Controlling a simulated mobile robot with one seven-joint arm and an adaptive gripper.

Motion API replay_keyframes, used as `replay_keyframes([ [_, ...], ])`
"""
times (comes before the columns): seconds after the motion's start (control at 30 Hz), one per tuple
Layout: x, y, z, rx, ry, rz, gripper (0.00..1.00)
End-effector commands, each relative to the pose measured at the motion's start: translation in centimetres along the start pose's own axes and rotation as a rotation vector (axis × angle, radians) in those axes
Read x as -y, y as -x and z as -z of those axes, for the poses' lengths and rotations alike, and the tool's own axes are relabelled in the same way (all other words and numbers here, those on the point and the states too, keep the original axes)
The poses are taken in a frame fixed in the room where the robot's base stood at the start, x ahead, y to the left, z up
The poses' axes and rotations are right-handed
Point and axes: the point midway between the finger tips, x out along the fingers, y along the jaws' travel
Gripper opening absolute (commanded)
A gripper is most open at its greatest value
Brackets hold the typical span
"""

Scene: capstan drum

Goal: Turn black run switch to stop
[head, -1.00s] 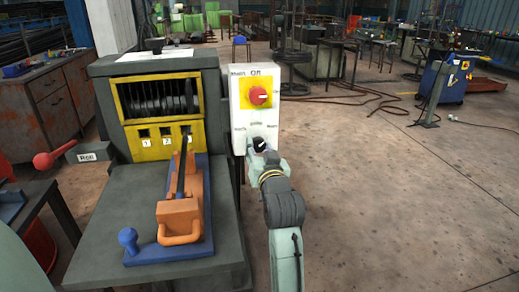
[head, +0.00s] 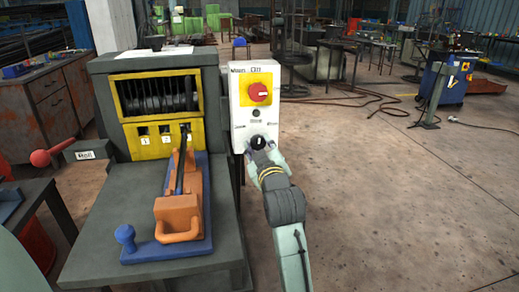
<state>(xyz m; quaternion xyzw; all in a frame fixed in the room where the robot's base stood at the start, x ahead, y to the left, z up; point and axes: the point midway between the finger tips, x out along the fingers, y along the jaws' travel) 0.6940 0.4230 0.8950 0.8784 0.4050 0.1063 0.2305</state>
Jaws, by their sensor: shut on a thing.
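The black run switch (head: 258,142) is a small dark knob low on the white control panel (head: 240,119). The labels beside it are too blurred to read for sure, so I cannot tell its setting. My gripper (head: 261,151) reaches it from below and is shut on it. The fingers and part of the knob's lower side are hard to make out behind my wrist.
Above the switch is a red main knob (head: 258,92) on a yellow plate. The machine (head: 162,61) stands left of the panel, with an orange lever block (head: 178,213) on a blue base. The floor (head: 390,190) to the right is clear.

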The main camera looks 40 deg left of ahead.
Motion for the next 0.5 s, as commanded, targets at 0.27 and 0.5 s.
replay_keyframes([
  [0.27,-0.03,0.01,0.00,-0.001,0.122,-0.001,0.08],
  [0.5,-0.01,0.00,0.02,0.000,0.159,0.000,0.08],
])
